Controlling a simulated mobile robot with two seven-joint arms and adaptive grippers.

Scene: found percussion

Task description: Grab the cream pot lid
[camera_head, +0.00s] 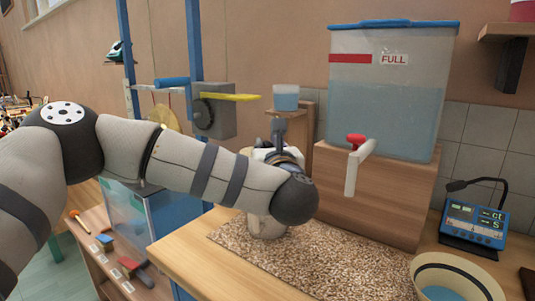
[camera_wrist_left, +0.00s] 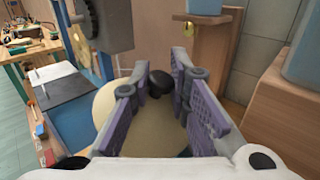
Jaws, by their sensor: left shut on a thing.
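The cream pot lid (camera_wrist_left: 107,103) shows in the left wrist view as a pale round disc with a dark knob (camera_wrist_left: 158,83). My left gripper (camera_wrist_left: 160,78) is shut on the lid, with the knob between its purple-padded fingers. In the head view my left arm hides the fingers and most of what they hold. A cream shape (camera_head: 262,226) shows just below the arm, over the speckled mat; I cannot tell whether it is the lid or another part of the pot. My right gripper is in neither view.
The speckled mat (camera_head: 335,262) covers much of the wooden bench. A water tank (camera_head: 385,110) with a red tap stands behind on a wooden block. A cream bowl (camera_head: 455,268) and a blue meter (camera_head: 472,226) are at right. A blue cup (camera_head: 286,97) stands at the back.

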